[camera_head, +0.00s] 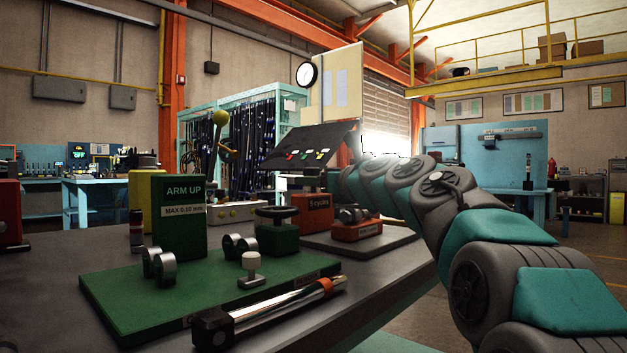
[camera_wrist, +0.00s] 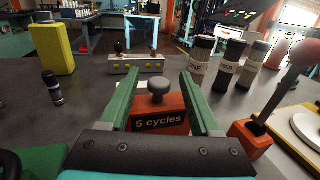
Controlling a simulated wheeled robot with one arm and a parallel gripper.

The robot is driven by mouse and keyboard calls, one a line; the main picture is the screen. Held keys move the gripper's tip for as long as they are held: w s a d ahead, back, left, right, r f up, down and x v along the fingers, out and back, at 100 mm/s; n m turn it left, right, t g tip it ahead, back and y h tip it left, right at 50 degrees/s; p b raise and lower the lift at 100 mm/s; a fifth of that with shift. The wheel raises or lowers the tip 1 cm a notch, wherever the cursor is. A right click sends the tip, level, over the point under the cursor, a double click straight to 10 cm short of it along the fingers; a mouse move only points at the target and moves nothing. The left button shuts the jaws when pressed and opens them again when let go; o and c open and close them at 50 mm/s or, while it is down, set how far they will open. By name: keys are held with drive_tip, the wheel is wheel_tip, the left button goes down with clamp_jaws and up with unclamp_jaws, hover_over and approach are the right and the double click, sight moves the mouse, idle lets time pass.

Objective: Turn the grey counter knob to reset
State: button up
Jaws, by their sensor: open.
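The grey counter knob (camera_wrist: 158,88) is a round-topped knob on a short stem. It stands on the orange box marked "5 cycles" (camera_wrist: 160,122), in the middle of the wrist view. My gripper (camera_wrist: 159,76) is open, with one green finger to the left of the knob and one to the right. Gaps show on both sides, and nothing is held. In the head view the orange counter box (camera_head: 312,216) stands on the bench, beyond the green handwheel block. The knob and my fingertips are hard to make out there.
A green fixture board (camera_head: 190,285) with clips and an "ARM UP" block (camera_head: 180,215) fills the near bench. In the wrist view, several dark bottles (camera_wrist: 228,66) stand right, a grey switch box (camera_wrist: 136,62) lies beyond, and a pink-balled lever (camera_wrist: 302,52) rises far right.

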drive_tip(key=shift+w+a, duration=0.25)
drive_tip(key=shift+w, duration=0.1)
clamp_jaws()
idle(0.4)
